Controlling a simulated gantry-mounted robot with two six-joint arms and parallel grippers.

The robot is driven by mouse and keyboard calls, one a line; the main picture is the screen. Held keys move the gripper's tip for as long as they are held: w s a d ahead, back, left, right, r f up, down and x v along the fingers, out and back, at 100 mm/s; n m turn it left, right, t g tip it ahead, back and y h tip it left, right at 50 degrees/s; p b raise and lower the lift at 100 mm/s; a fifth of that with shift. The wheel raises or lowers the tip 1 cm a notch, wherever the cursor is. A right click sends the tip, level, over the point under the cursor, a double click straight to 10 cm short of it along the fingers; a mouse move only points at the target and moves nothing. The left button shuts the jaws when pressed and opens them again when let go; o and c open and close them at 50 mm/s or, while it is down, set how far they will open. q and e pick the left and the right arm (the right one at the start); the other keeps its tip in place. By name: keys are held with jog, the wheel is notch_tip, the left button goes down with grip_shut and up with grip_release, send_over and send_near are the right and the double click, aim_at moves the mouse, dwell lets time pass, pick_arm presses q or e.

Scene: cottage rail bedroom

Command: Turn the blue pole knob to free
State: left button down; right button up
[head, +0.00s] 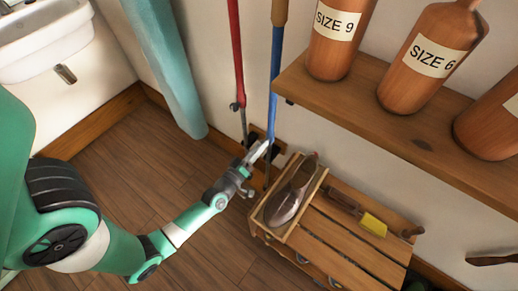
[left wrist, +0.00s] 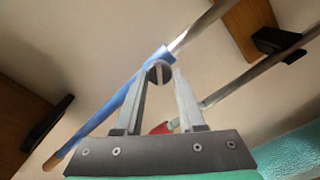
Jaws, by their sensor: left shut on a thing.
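The blue pole (head: 274,85) stands against the wall, with a tan top end and a grey metal lower part. In the left wrist view the blue pole (left wrist: 118,105) runs diagonally behind my fingers. Its knob (left wrist: 158,71) is a small round grey piece near where the blue sleeve meets the metal shaft. My left gripper (head: 259,152) is at the pole, below the blue part. In the wrist view my left gripper (left wrist: 159,76) has its fingertips closed on the two sides of the knob. The knob's setting cannot be read. My right gripper is not in view.
A red pole (head: 236,50) with its own knob stands left of the blue one. A wooden box (head: 262,228) holding a brown shoe (head: 292,190) sits on a slatted bench (head: 345,250) close to the right. A shelf (head: 400,135) with labelled brown boot trees overhangs at upper right.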

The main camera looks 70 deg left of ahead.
pick_arm(q)
jog(key=shift+f+n+b, duration=0.1)
jog(key=shift+n+b, duration=0.75)
jog(key=shift+n, duration=2.95)
jog(key=c, duration=0.5)
grip_release()
